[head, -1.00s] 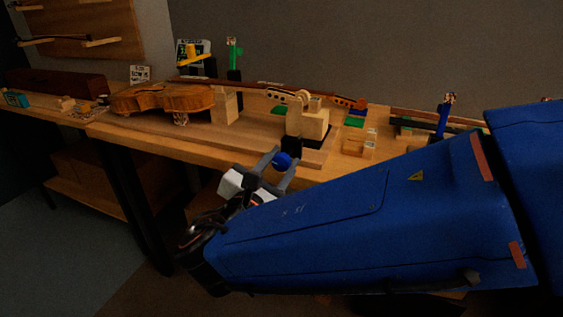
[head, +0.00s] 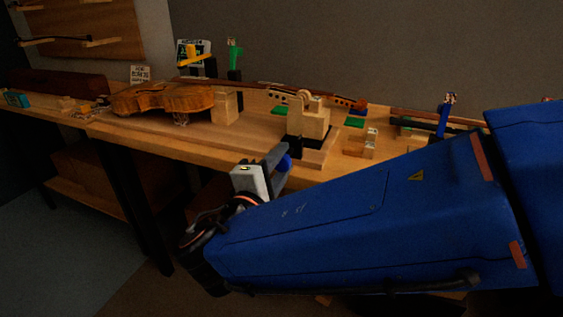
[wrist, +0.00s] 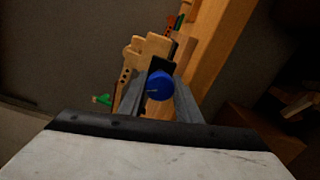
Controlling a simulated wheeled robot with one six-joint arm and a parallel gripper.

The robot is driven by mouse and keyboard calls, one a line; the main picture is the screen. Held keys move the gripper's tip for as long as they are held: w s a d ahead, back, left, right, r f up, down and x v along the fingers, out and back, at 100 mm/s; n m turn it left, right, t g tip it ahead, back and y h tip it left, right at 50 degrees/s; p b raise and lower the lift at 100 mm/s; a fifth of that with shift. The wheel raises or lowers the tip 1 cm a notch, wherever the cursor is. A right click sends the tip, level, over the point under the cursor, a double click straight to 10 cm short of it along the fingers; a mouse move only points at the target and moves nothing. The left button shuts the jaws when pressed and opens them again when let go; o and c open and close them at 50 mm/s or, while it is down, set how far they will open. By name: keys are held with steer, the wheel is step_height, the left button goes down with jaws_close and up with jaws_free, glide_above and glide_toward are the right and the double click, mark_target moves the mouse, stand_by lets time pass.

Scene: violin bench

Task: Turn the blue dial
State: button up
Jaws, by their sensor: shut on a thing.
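The blue dial (head: 284,162) sits on a dark mount at the front edge of the bench, below a light wooden block. In the head view my gripper's fingers partly hide it. In the wrist view the dial (wrist: 159,85) shows as a round blue knob with a small pale mark, between the two grey fingers. My gripper (head: 277,160) is shut on the dial, with a finger on each side; it also shows in the wrist view (wrist: 160,92).
A violin body (head: 165,99) lies on the bench to the left. A yellow lever (head: 196,54), a green lever (head: 234,54) and a blue lever (head: 444,118) stand farther back. Small wooden blocks (head: 362,146) lie right of the dial.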

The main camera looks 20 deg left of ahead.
steer(key=shift+m, duration=2.2)
steer(key=shift+f, duration=0.1)
steer(key=o, duration=1.1)
steer(key=shift+c, duration=0.2)
steer(key=shift+s, duration=0.1)
steer(key=s+a, duration=0.1)
steer(key=s, duration=1.6)
steer(key=shift+a, duration=0.15)
steer(key=shift+s, duration=0.15)
